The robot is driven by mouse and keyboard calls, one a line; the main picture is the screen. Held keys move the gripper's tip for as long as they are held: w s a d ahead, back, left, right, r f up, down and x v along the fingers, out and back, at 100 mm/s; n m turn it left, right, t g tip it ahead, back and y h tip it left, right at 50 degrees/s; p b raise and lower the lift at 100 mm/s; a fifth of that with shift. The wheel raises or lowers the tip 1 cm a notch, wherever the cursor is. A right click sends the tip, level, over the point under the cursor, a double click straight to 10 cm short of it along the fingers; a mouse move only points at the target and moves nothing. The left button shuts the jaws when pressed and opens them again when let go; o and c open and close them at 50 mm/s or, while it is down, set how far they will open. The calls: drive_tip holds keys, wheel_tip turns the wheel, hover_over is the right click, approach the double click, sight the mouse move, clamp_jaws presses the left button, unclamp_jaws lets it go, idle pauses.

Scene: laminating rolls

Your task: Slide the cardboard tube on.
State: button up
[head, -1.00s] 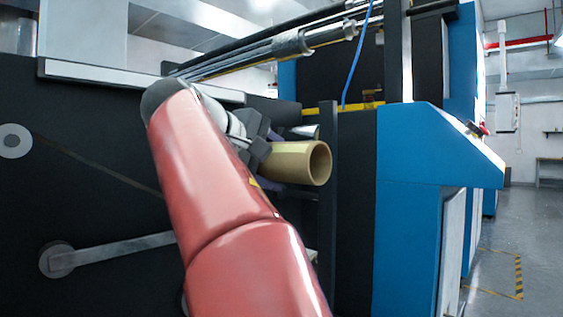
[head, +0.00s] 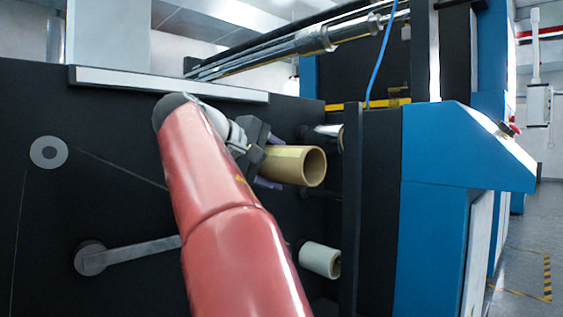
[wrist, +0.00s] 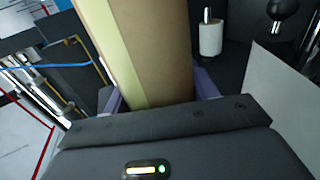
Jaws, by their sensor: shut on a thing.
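The cardboard tube (head: 297,166) is brown with a paler strip along it. Its open end faces right and toward the camera in the head view. My gripper (head: 268,165) is shut on the tube near its left end, with purple finger pads against its sides. In the wrist view the tube (wrist: 150,50) runs up and away between the fingers. A metallic shaft end (head: 330,131) shows on the machine just behind and right of the tube, apart from it in the picture. A white roll on a spindle (head: 320,259) sits lower down; it also shows in the wrist view (wrist: 210,36).
The dark machine side panel (head: 110,210) stands behind my arm. A dark upright post (head: 351,215) and a blue cabinet (head: 430,210) stand to the right. A blue hose (head: 377,55) hangs above. Open floor (head: 520,270) lies at the far right.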

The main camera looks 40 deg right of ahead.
drive_tip(key=shift+w+a, duration=0.1)
drive_tip(key=shift+w, duration=1.65)
